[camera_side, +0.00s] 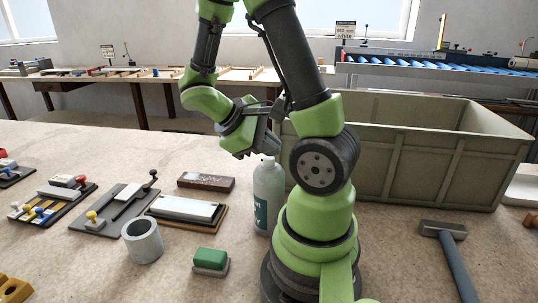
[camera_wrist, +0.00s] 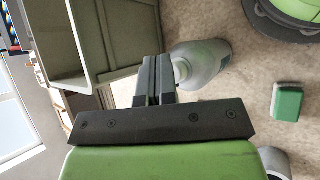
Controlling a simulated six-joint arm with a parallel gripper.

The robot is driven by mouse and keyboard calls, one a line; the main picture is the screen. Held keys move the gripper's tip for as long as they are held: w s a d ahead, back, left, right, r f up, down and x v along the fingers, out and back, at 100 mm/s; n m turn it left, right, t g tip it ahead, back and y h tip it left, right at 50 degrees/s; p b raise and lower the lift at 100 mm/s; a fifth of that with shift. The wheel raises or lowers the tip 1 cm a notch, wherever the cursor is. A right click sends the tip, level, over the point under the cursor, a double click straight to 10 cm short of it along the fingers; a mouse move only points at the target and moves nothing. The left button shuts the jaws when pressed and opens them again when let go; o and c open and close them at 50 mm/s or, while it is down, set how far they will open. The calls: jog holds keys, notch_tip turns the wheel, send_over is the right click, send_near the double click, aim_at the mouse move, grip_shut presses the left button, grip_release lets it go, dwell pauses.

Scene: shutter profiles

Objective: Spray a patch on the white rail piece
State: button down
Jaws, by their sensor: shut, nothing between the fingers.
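A bottle (camera_side: 267,197) with a pale body and teal label stands upright on the bench, left of my arm's base. The bottle also shows in the wrist view (camera_wrist: 205,60), with its top close to my fingers. My gripper (camera_wrist: 152,62) is shut and empty. In the side view it is by the bottle's top, and I cannot tell whether it touches. A pale white bar (camera_side: 186,208) lies on a wooden-edged board left of the bottle; I cannot tell for sure that it is the white rail piece. No sprayed patch is discernible on it.
A large grey-green crate (camera_side: 440,160) stands behind and right of my arm. A hammer (camera_side: 448,250) lies at right. A green block (camera_side: 210,261), a grey cup (camera_side: 143,240) and a brown block (camera_side: 205,182) surround the board. Trays with coloured knobs stand at left.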

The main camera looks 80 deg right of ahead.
aim_at(269, 159)
jog(key=shift+r, duration=0.45)
jog(key=shift+r, duration=3)
jog(key=w+a+r+m+t+y, duration=0.1)
jog(key=w+a+r+t+y, duration=0.1)
jog(key=a+t, duration=0.5)
jog(key=w+a+r+m+t+y, duration=0.1)
jog(key=w+a+r+t+y, duration=0.1)
jog(key=a+t+y, duration=0.3)
jog(key=a+r+t, duration=0.1)
jog(key=a+t, duration=0.1)
jog(key=a, duration=0.2)
jog(key=shift+w+t, duration=0.2)
jog(key=shift+t, duration=0.1)
